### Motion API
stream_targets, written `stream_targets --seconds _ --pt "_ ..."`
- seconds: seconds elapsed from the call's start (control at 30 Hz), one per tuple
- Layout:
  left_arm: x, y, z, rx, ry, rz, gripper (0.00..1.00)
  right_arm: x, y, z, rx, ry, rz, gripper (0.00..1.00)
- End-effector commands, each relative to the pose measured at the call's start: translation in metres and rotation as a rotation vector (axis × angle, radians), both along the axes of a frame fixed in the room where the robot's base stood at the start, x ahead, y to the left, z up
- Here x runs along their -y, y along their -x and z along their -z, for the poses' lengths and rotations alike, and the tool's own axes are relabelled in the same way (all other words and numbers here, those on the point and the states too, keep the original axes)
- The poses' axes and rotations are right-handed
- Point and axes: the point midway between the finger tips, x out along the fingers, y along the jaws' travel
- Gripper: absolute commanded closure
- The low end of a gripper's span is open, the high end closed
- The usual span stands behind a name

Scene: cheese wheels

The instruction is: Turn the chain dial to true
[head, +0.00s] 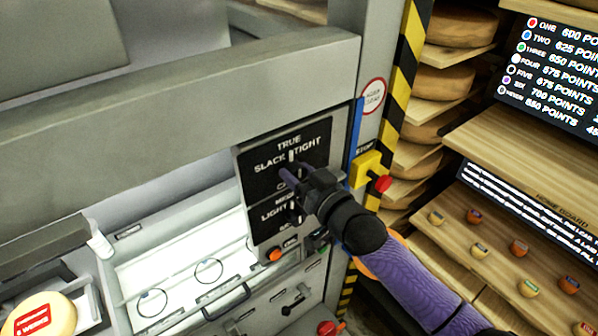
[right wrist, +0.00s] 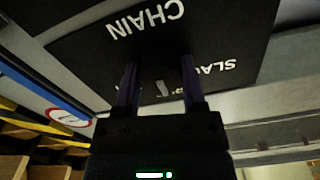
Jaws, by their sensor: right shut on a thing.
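The chain dial's black panel (head: 262,180) carries the words TRUE at the top, SLACK at left, TIGHT at right and a partly hidden CHAIN below. A pale upright mark (head: 291,157) shows between SLACK and TIGHT, under TRUE. My right gripper (head: 290,176) is at the panel, shut on the chain dial, and covers most of the knob. In the right wrist view, its two fingers (right wrist: 160,84) reach to the panel (right wrist: 225,28), with a small grey piece between them. How far the dial is turned is hard to tell. My left gripper is not in view.
A second dial (head: 295,212) marked LIGHT sits just below, close under my right gripper. An orange button (head: 274,254) is lower on the panel. A yellow stop box (head: 366,170) with a red button stands right of the panel. Cheese wheels (head: 445,82) fill shelves at right.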

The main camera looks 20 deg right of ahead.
Motion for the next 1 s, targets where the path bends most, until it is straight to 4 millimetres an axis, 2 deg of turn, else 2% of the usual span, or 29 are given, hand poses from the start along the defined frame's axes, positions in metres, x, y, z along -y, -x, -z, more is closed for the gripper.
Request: stream_targets --seconds 0.4,0.43,0.57,0.6,0.87,1.0 --pt "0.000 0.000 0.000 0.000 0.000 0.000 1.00 0.000 0.000 0.000 0.001 0.006 0.000 1.00" --pt "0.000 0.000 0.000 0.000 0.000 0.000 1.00 0.000 0.000 0.000 0.001 0.006 0.000 0.43" --pt "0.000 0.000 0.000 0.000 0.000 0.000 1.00 0.000 0.000 0.000 0.001 0.005 0.000 0.15" --pt "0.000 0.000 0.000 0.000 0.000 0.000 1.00 0.000 0.000 0.000 0.001 0.005 0.000 0.13" --pt "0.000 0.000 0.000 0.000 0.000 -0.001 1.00 0.001 0.001 0.001 0.002 0.005 0.000 0.13" --pt "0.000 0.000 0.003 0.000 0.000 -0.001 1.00 0.007 0.020 0.003 -0.001 0.006 0.000 0.13"
